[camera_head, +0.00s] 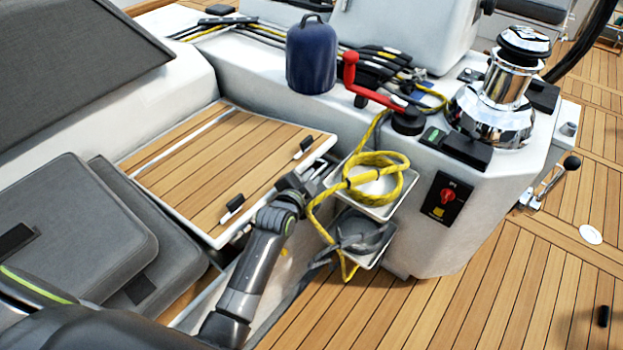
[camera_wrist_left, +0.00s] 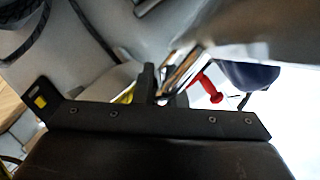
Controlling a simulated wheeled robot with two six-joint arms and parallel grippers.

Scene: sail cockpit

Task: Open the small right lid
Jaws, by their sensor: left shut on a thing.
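The small right lid (camera_head: 222,165) is a teak-planked panel with a white rim, between the grey cushions and the white console. Two black latches, one near its front corner (camera_head: 232,206) and one near its right edge (camera_head: 303,147), sit on it. It looks nearly flat, with a dark gap under its near edge. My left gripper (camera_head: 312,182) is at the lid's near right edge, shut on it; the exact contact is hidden. In the left wrist view the fingers (camera_wrist_left: 152,85) show small and dark against a pale blurred surface. My right gripper is in neither view.
Beside the left gripper, a yellow rope (camera_head: 378,165) hangs over white bins (camera_head: 385,210). The console carries a blue winch cover (camera_head: 311,58), a red handle (camera_head: 365,90) and a chrome winch (camera_head: 497,95). Grey cushions (camera_head: 75,220) lie left. Teak floor (camera_head: 480,310) is open at right.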

